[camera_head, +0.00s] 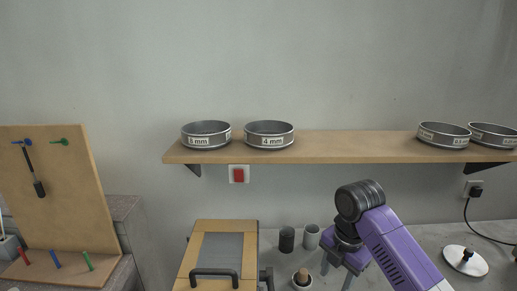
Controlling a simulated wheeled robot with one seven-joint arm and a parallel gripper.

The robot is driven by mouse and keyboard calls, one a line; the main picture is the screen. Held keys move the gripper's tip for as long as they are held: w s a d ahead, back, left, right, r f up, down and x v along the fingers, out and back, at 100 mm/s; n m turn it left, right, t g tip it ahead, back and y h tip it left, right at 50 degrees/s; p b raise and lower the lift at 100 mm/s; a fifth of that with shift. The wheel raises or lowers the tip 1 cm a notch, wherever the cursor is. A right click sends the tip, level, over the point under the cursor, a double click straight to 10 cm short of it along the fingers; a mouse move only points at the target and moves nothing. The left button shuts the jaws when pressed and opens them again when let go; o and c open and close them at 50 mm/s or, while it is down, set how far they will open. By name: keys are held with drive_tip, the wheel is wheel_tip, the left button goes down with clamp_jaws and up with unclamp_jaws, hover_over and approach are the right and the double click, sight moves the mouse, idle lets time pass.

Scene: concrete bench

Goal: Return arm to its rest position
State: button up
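My arm comes in from the lower right as a purple link with a black joint, bent downward over the bench. My gripper (336,275) hangs below the black joint, low in the view. Its two fingers look spread apart, with bench showing between them and nothing visible held. The lower finger ends are close to the frame's bottom edge and hard to make out.
A wooden wall shelf (350,147) carries several labelled sieves, including a 4 mm sieve (269,135). Below are a wooden box with a black handle (197,262), a dark cup (286,239), a grey cup (311,237) and a round metal lid (480,264). A pegboard (75,200) stands left.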

drive_tip(key=w+a+r+m+t+y, duration=0.45)
drive_tip(key=w+a+m+t, duration=0.35)
drive_tip(key=a+m+t, duration=0.2)
drive_tip(key=s+d+f+m+t+h, duration=0.1)
drive_tip(key=s+d+m, duration=0.2)
drive_tip(key=s, duration=1.4)
drive_tip(key=s+d+f+m+t+h, duration=0.1)
drive_tip(key=s+d+m, duration=0.3)
drive_tip(key=s, duration=1.4)
drive_tip(key=s+d+f+m+t+h, duration=0.1)
drive_tip(key=s+d+m+h, duration=0.2)
drive_tip(key=s+m, duration=0.5)
drive_tip(key=s, duration=1)
drive_tip(key=shift+s+d+t, duration=0.2)
drive_tip(key=shift+d+t, duration=0.1)
drive_tip(key=shift+t, duration=0.1)
